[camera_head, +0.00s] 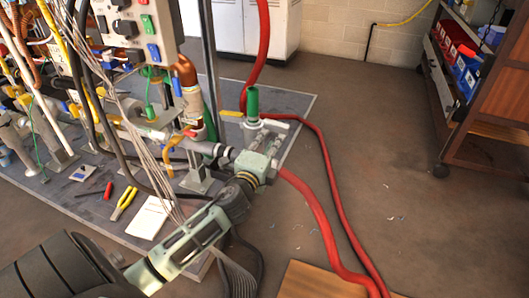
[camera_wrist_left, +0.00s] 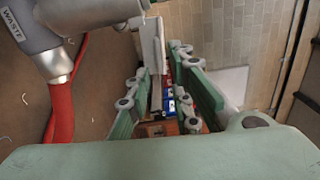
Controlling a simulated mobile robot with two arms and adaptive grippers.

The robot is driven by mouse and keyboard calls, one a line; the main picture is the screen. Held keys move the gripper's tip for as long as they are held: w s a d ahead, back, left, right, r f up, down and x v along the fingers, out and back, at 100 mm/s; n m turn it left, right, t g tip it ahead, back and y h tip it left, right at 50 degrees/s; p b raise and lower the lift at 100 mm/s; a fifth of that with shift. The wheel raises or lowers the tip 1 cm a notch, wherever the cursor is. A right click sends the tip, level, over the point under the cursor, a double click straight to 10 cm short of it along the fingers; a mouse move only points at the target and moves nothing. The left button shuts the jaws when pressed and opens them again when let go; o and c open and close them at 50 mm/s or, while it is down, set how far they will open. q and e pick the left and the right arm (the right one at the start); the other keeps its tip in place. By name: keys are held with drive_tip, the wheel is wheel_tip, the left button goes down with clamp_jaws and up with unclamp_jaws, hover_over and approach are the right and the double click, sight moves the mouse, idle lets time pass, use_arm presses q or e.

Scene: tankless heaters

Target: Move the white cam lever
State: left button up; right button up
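The white cam lever (camera_head: 272,123) shows in the head view beside a green upright fitting (camera_head: 252,103) on the grey pipework. My left gripper (camera_head: 281,148) reaches in from the lower left, just below the lever. In the left wrist view its green fingers (camera_wrist_left: 168,92) are open and apart. A pale upright piece (camera_wrist_left: 153,48), which looks like the lever, shows near the left finger; I cannot tell whether it touches. A grey pipe marked WASTE (camera_wrist_left: 32,28) with a red hose is at the upper left there. My right gripper is not in view.
Red hoses (camera_head: 335,215) run across the floor from the pipework. A cart with bins (camera_head: 465,75) stands at the right. The floor between is mostly clear.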

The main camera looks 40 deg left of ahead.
use_arm(q)
drive_tip(key=shift+v, duration=2.55)
